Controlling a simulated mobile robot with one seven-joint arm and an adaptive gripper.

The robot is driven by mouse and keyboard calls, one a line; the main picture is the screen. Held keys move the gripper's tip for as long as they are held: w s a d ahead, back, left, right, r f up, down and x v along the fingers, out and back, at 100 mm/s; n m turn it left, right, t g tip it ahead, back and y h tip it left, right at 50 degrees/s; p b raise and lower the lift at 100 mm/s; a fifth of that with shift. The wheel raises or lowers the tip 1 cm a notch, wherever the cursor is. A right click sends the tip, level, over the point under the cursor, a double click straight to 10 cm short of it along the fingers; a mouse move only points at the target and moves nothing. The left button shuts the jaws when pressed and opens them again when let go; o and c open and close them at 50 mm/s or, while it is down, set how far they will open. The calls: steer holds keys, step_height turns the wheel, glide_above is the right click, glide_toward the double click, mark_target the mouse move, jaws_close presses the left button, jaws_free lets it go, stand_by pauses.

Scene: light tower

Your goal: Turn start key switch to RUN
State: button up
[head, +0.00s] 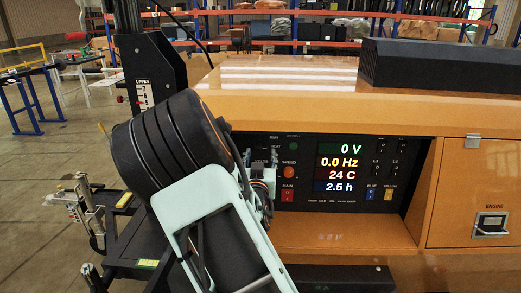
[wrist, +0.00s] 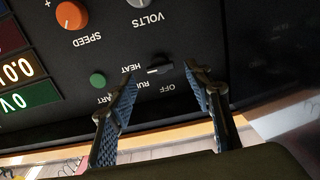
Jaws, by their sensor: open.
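The start key switch (wrist: 160,70) is a small dark knob with a light edge on the black control panel (wrist: 235,30). In the upside-down wrist view, its handle lies nearly level among the labels HEAT, RUN and OFF. I cannot tell for sure which label it points to. My gripper (wrist: 164,80) is open, with its blue-padded fingers on either side of the switch. Whether they touch it is not clear. In the head view my gripper (head: 262,172) is at the panel's left part and hides the switch.
A green button (wrist: 98,80) is close to one finger. An orange SPEED knob (wrist: 71,15) and a grey VOLTS knob (wrist: 138,2) are nearby. Lit displays (head: 340,168) read 0 V, 0.0 Hz, 24 C and 2.5 h. The panel is recessed in an orange housing (head: 300,110).

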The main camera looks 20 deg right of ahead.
mark_target(261, 148)
steer(key=shift+x, duration=2.05)
steer(key=c, duration=1.1)
steer(key=shift+c, duration=0.2)
steer(key=shift+n, duration=0.4)
steer(key=n+b, duration=0.1)
steer(key=n, duration=0.2)
steer(key=shift+f+b, duration=0.1)
steer(key=shift+b, duration=0.25)
steer(key=n+b, duration=0.1)
steer(key=n, duration=0.3)
steer(key=shift+n, duration=0.4)
